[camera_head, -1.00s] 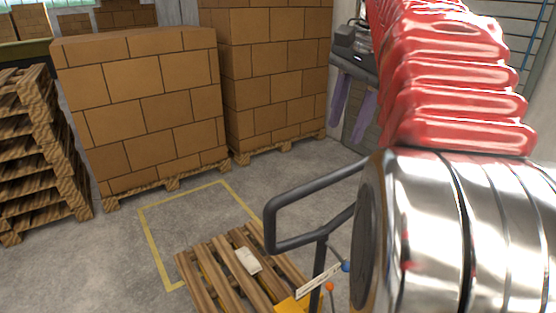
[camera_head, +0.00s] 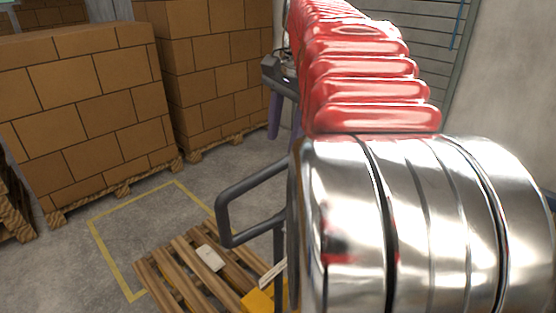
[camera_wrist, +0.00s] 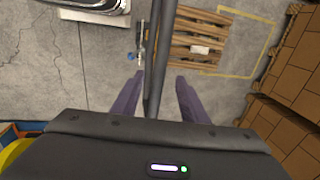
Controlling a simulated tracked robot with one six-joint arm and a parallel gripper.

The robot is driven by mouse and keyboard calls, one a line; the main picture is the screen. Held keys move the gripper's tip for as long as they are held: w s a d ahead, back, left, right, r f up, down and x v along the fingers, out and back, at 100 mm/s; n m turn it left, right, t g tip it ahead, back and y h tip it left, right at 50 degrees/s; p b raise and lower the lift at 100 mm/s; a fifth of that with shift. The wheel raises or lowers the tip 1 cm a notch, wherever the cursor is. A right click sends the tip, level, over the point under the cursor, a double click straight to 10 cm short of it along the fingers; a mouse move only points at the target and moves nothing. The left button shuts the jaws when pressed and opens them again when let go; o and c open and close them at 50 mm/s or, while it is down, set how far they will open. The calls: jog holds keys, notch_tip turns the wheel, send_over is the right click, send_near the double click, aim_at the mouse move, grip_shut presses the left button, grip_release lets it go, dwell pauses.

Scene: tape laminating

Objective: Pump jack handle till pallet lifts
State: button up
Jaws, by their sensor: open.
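The jack's dark handle loop (camera_head: 221,216) stands upright in the head view, its right part hidden behind my silver and red arm. The yellow jack body (camera_head: 258,302) shows partly below it. A wooden pallet (camera_head: 152,273) sits low over the floor with a small pale block (camera_head: 209,258) on it; the pallet also shows in the wrist view (camera_wrist: 196,41). In the wrist view the dark handle bars (camera_wrist: 160,45) run between the fingers. I cannot tell whether they touch.
Stacks of brown boxes (camera_head: 85,105) on pallets stand at the left and back. A yellow floor outline (camera_head: 108,250) surrounds open concrete beside the pallet. A shutter and a wall (camera_head: 505,80) are at the right. A yellow and blue object (camera_wrist: 15,150) is at the wrist view's lower left.

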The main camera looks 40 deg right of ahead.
aim_at(279, 162)
jog(key=f, duration=0.3)
jog(key=w+f, duration=0.1)
jog(key=f, duration=0.3)
jog(key=shift+w, duration=0.2)
jog(key=shift+c, duration=0.5)
grip_shut()
jog(key=shift+a, duration=0.15)
jog(key=shift+s, duration=0.15)
